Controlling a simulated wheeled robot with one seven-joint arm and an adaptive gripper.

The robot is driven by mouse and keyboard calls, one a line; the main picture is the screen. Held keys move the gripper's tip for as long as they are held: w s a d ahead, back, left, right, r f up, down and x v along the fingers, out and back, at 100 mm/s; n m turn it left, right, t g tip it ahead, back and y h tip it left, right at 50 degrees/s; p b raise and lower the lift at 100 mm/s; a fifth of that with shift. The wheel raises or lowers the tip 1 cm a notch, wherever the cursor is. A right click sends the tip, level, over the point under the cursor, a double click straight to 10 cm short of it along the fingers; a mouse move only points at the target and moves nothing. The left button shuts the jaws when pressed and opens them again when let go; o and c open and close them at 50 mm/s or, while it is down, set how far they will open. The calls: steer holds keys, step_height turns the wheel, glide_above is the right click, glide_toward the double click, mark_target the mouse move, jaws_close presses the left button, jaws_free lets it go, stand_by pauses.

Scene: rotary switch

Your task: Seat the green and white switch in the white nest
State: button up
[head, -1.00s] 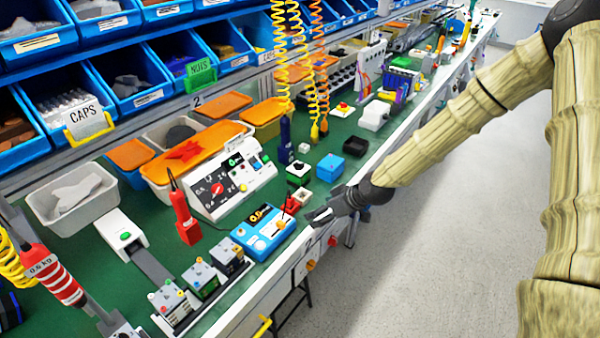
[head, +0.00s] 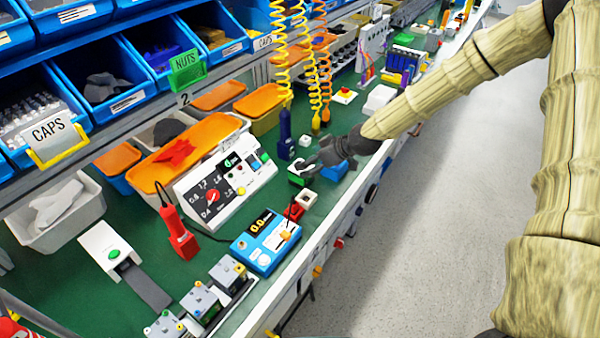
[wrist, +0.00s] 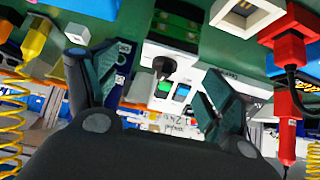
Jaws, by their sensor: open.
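The green and white switch (head: 297,174), with a dark knob on top, stands on the green bench in the head view. In the wrist view its green body (wrist: 178,22) shows at the top, with the black knob (wrist: 164,65) between the fingers. My gripper (head: 306,163) is at the switch from its right side, partly covering it. The fingers (wrist: 165,88) are spread and hold nothing; I cannot tell whether they touch the switch. The white nest (head: 308,199), a small block with a square opening, is in front of the switch and also shows in the wrist view (wrist: 237,27).
A blue box (head: 336,171) is just right of my gripper. A red block (head: 293,211) and a blue meter (head: 266,243) are near the nest. A sloped control panel (head: 222,185) stands to the left. Blue and yellow tools on coiled cords hang behind. The bench's front edge is close.

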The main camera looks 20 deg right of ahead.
steer(key=shift+x, duration=1.25)
steer(key=shift+w+a+f+p, duration=0.8)
steer(key=shift+w+a+p, duration=0.2)
steer(key=shift+a+p, duration=0.15)
steer(key=shift+x, duration=1)
steer(key=shift+d, duration=0.1)
steer(key=shift+c, duration=0.2)
steer(key=c, duration=1.3)
steer(key=shift+r, duration=0.15)
